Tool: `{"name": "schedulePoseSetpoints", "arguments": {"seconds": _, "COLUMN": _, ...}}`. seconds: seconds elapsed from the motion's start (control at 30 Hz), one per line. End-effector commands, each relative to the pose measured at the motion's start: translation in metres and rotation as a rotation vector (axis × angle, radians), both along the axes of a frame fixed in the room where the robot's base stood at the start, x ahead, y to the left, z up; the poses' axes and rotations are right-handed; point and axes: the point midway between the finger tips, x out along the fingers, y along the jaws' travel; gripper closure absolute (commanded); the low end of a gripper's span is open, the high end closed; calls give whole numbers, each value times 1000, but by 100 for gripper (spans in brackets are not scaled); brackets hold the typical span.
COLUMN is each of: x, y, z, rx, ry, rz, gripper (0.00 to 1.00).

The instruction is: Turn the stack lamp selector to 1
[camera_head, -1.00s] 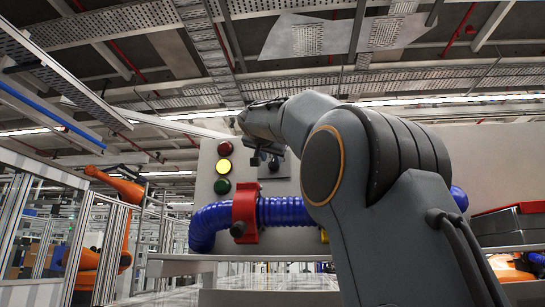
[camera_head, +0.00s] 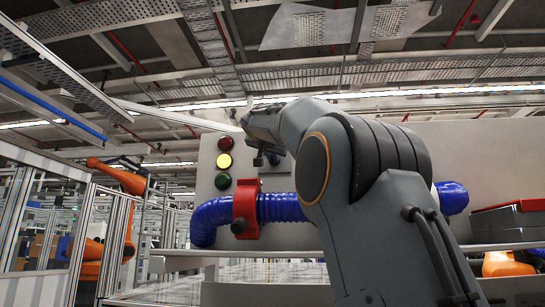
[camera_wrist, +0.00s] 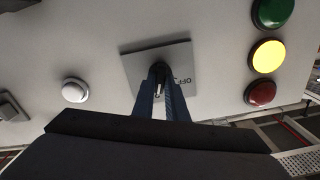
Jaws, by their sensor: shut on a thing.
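The selector's square grey plate (camera_wrist: 180,62) is on the light panel, with the marking OFF partly visible. Its dark knob (camera_wrist: 158,68) is at the fingertips, mostly hidden by them. My gripper (camera_wrist: 160,85) is shut on the knob; the knob's exact pointing is hard to read. In the head view my gripper (camera_head: 262,158) is in front of the plate (camera_head: 275,168), and my arm hides much of the panel. The stack lamps are red (camera_head: 225,143), yellow (camera_head: 224,161) and green (camera_head: 222,181). Yellow looks lit; red and green look dark.
A white round button (camera_wrist: 75,90) and a dark switch (camera_wrist: 12,106) are beside the plate. A blue hose (camera_head: 280,207) in a red clamp (camera_head: 245,207) runs below the selector. An orange robot arm (camera_head: 125,180) stands at the left behind fencing.

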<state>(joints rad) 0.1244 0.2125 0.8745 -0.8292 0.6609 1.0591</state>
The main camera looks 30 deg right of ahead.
Motion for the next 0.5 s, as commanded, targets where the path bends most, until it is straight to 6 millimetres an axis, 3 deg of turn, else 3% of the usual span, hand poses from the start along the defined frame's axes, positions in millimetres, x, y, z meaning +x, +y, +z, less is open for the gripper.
{"name": "schedulePoseSetpoints", "arguments": {"seconds": 0.5, "x": 0, "y": 0, "z": 0, "rx": -193, "ry": 130, "rz": 0, "gripper": 100}}
